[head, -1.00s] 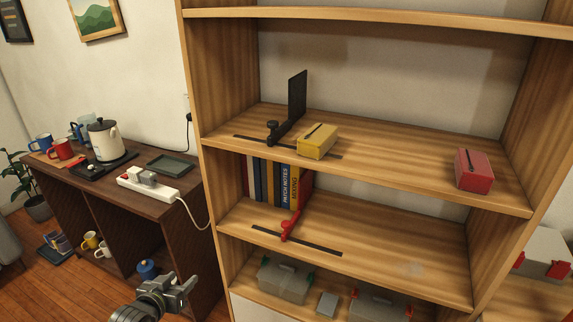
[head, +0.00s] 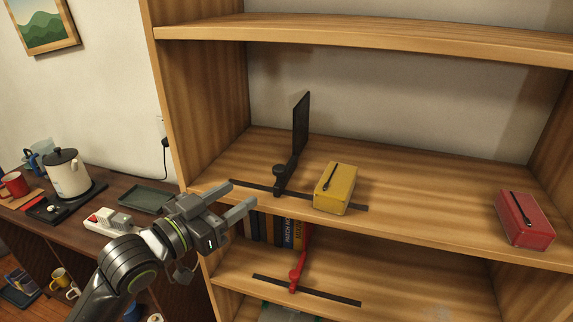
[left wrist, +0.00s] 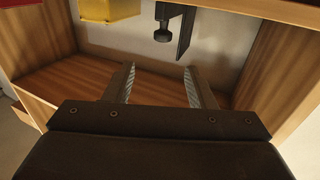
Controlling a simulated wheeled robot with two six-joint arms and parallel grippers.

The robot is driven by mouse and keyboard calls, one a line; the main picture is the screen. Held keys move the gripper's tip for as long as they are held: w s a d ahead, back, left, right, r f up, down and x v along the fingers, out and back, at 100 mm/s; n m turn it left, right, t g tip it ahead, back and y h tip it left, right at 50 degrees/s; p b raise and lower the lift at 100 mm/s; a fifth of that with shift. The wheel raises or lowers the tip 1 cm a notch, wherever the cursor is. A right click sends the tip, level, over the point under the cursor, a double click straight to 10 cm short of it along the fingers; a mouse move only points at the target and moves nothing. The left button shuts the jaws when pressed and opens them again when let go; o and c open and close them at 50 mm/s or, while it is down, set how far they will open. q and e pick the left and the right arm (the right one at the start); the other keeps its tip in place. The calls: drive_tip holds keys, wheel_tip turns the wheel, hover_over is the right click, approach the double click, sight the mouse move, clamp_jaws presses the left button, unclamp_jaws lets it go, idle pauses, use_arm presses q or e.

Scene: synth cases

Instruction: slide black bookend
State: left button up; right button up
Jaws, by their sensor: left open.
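The black bookend (head: 301,125) stands upright on the middle shelf, with a round knob (head: 280,171) at its front. Its foot sits on a dark rail (head: 240,184) along the shelf's front. A yellow box (head: 335,186) stands just right of the bookend, over part of the rail. My left gripper (head: 240,199) is open and empty, in front of the shelf, left of and below the knob, touching nothing that I can see. In the left wrist view, the bookend (left wrist: 186,28) and the yellow box (left wrist: 110,9) show beyond the open fingers (left wrist: 159,72). My right gripper is not in view.
A red box (head: 524,218) stands far right on the same shelf; the shelf between the boxes is clear. The bookcase's left side wall (head: 205,90) is left of the bookend. Below are books and a red bookend (head: 297,270). A side table holds a kettle (head: 67,174).

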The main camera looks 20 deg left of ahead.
sight(284, 166)
use_arm(q)
drive_tip(key=p+x, duration=0.2)
drive_tip(key=x, duration=1.1)
drive_tip(key=shift+w, duration=0.4)
drive_tip(key=shift+w+d+f+p, duration=0.1)
drive_tip(key=shift+w+d+p, duration=0.25)
drive_tip(key=shift+w, duration=0.45)
drive_tip(key=shift+c, duration=0.4)
clamp_jaws()
